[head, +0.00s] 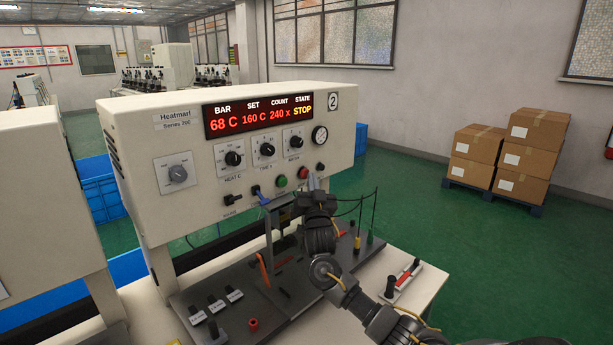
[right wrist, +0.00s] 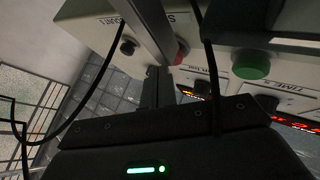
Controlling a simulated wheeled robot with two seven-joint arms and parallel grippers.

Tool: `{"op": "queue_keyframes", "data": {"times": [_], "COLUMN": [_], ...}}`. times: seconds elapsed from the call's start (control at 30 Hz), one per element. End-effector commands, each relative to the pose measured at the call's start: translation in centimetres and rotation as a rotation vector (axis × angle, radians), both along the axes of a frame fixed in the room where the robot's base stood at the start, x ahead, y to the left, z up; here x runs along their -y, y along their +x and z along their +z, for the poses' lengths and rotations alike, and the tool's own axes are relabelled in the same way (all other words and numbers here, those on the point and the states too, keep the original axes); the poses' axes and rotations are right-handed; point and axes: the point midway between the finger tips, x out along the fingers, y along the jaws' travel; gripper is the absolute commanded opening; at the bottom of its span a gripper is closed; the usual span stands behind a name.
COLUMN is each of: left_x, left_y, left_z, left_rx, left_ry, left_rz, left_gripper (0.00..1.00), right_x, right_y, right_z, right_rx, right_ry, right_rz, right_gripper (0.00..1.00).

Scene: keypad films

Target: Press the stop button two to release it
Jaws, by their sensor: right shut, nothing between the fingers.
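The machine marked 2 (head: 333,101) has a cream front panel, and its display (head: 258,116) reads 68 C, 160 C, 240 x and STOP. Its red stop button (head: 303,172) sits between a green button and a black knob. In the right wrist view the red button (right wrist: 181,53) is partly hidden behind a grey bar and the fingers. My right gripper (head: 312,182) is shut and empty, with its tips close to the red button. Its fingers also show in the right wrist view (right wrist: 158,78). I cannot tell whether they touch the button. My left gripper is not in view.
The green button (head: 282,181) and the black knob (head: 320,167) sit close on either side. Boxes on a pallet (head: 505,155) stand far right. The green floor between is clear.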

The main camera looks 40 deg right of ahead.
Motion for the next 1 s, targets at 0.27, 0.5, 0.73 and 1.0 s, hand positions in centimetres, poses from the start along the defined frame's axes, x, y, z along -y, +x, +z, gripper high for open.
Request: {"op": "queue_keyframes", "data": {"times": [0.27,0.5,0.73,1.0], "left_x": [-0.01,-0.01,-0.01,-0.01], "left_y": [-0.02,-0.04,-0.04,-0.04], "left_z": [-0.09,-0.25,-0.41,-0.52], "left_rx": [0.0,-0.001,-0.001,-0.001], "left_ry": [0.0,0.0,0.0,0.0], "left_rz": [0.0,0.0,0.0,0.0], "left_gripper": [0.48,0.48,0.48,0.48], "right_x": [0.0,-0.03,-0.06,-0.09], "right_y": [0.12,0.4,0.68,0.97], "right_z": [-0.01,0.01,0.01,-0.02], "right_rx": [0.0,0.001,0.001,0.0], "right_ry": [0.001,0.001,0.001,0.0], "right_rz": [-0.001,-0.001,-0.001,0.0], "right_gripper": [0.0,0.0,0.0,0.0]}}
